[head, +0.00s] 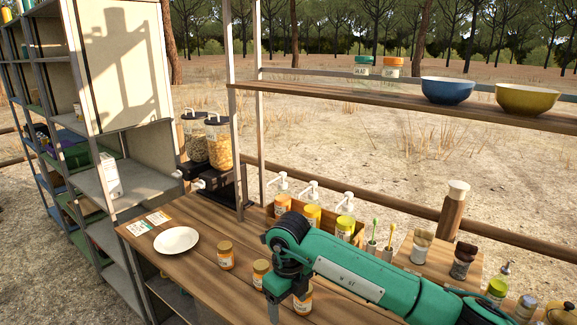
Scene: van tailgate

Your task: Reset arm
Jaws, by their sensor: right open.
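My green right arm reaches in from the lower right over the wooden counter (200,272). Its dark right gripper (275,304) points down near the counter's front part and is open, with nothing seen held in it. Small jars with orange lids stand close by: one jar (226,257) is to the left of the gripper, a second jar (260,274) is just behind and left of it, and a third jar (303,302) is just to its right, partly covered by my arm. My left gripper is not in view.
A white plate (176,240) and small cards (149,222) lie on the left of the counter. Pump bottles (312,210) stand in a wooden box behind my arm. Cereal dispensers (205,145), a shelf with bowls (447,90) and a metal rack (105,185) surround the counter.

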